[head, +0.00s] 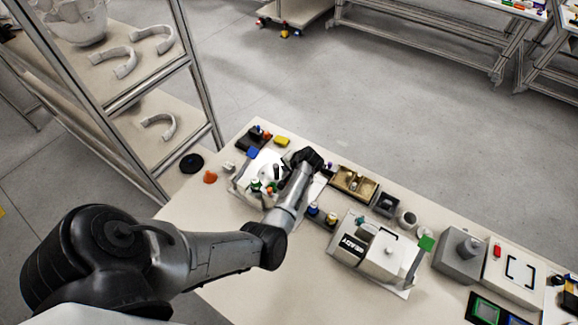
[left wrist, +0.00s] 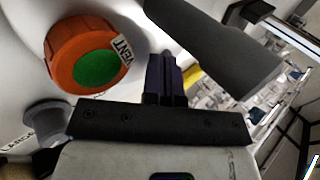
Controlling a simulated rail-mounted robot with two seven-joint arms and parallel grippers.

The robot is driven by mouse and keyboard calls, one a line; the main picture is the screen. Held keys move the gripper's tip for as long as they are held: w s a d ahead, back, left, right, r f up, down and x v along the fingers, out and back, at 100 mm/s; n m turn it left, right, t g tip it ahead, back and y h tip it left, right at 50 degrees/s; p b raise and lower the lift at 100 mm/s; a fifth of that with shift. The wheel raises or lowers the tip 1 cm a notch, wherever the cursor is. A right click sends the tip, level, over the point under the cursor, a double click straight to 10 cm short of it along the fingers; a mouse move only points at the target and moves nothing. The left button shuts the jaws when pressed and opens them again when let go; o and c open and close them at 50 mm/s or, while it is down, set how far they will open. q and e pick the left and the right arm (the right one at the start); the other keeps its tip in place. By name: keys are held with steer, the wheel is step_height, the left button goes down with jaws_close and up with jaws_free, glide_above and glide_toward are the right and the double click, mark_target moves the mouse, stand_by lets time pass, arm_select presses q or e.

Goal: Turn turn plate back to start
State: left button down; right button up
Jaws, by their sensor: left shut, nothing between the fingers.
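A white rounded fixture (head: 262,168) stands at the table's left end in the head view; I cannot clearly tell which part of it is the turn plate. My left gripper (head: 281,172) is over its right side, mostly hidden by my wrist. In the left wrist view the fingers (left wrist: 164,78) are shut and empty. An orange knob (left wrist: 83,55) with a green centre and a VENT tag is on the white surface left of them. A dark grey bar (left wrist: 215,45) lies just beyond the fingertips; whether they touch is unclear. My right gripper is out of view.
A grey block (head: 460,253) is further right. A shelf rack (head: 160,90) with white curved pieces rises at left. Open floor lies behind the table.

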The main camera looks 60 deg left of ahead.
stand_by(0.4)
arm_select(q)
steer(key=shift+a+n, duration=0.15)
steer(key=shift+n, duration=0.15)
steer(key=shift+s+a+n+g+b, duration=0.1)
steer(key=shift+a+n+g+b, duration=0.1)
steer(key=shift+n+g+b, duration=0.25)
